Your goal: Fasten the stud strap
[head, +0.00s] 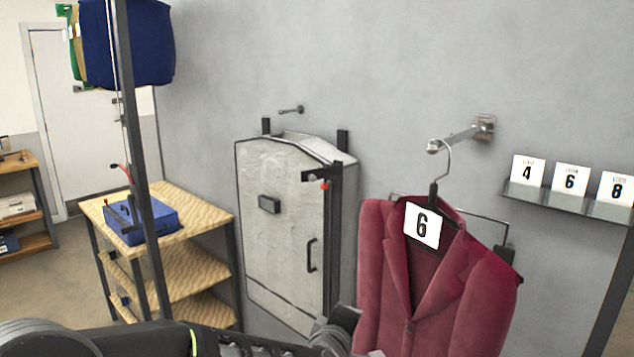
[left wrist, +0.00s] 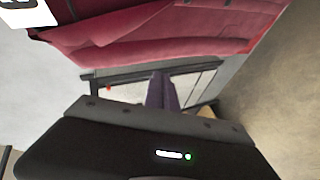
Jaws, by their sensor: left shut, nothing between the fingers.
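A grey case (head: 278,225) with a peaked top hangs on the wall, with a dark handle and a small dark plate on its front. A dark strap-like piece (head: 321,173) with a red spot crosses its upper right edge; I cannot tell if it is fastened. A dark bar with a red spot (left wrist: 108,87) also shows in the left wrist view. My left gripper (left wrist: 160,78) is shut and empty, its fingers pointing towards the pale surface between dark bars. In the head view my left arm runs along the bottom edge; its fingertips are not visible. My right gripper is not in view.
A red jacket (head: 375,240) with a number 6 tag hangs on a wall hook right of the case and fills the top of the left wrist view. A wooden shelf unit (head: 205,213) with a blue box (head: 155,220) stands left. Number cards sit on a ledge (head: 565,203).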

